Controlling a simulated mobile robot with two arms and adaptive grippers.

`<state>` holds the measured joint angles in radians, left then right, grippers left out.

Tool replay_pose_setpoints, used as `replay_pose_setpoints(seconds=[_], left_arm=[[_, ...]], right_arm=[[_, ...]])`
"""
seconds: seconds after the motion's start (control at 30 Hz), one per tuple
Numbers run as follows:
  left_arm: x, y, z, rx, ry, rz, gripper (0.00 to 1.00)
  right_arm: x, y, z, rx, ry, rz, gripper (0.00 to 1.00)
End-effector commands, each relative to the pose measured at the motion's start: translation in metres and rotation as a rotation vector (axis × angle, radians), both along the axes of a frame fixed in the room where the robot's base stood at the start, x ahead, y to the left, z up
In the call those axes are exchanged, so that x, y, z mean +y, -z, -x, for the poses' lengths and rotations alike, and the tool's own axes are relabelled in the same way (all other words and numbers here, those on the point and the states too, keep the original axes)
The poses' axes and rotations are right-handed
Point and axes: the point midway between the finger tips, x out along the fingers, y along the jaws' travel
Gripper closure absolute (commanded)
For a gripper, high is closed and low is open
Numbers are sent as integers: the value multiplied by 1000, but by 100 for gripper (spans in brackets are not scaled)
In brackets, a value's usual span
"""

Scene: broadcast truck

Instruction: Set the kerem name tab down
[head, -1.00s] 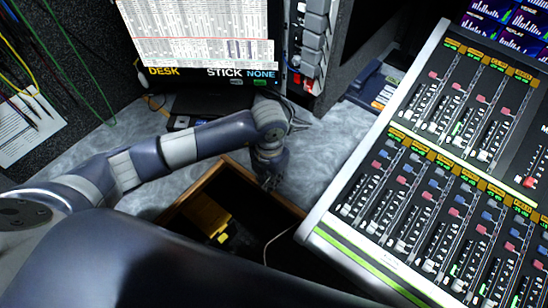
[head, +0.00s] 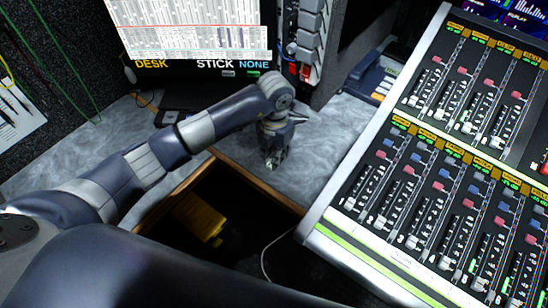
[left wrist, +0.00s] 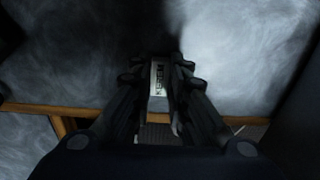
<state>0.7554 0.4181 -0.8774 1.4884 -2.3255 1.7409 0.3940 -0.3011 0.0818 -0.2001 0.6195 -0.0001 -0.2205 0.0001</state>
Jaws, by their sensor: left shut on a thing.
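The kerem name tab (left wrist: 158,78) is a small pale piece with dark lettering, seen in the left wrist view between the fingers of my left gripper (left wrist: 160,85). The fingers are shut on it. In the head view my left gripper (head: 273,158) points down over the grey marbled desktop (head: 315,150), just beyond the far edge of the open drawer. The tab cannot be made out in the head view. Whether it touches the desktop I cannot tell. My right gripper is not in view.
The open wooden drawer (head: 262,187) holds a yellow box (head: 199,216). A mixing console (head: 420,200) fills the right side. A monitor (head: 190,30) stands at the back, with grey switch units beside it. Clear desktop lies right of the gripper.

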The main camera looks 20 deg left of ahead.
Motion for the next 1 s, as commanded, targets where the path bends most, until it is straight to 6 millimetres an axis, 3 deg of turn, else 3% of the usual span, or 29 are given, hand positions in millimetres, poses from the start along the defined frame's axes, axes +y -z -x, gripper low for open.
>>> replay_pose_setpoints(seconds=[0.2, 0.23, 0.3, 0.33, 0.73, 1.0], left_arm=[[0, 3, 0, -1, 0, 0, 98], [0, 3, 0, -1, 0, 0, 82], [0, 2, 0, -1, 0, 0, 67], [0, 2, 0, -1, 0, 0, 65], [0, -3, 0, 0, 0, 0, 65], [0, -47, -1, -2, 1, 0, 65]], right_arm=[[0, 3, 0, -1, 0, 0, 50], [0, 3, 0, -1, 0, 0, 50], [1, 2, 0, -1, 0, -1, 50], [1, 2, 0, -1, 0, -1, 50], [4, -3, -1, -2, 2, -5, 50], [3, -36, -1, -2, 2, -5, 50]])
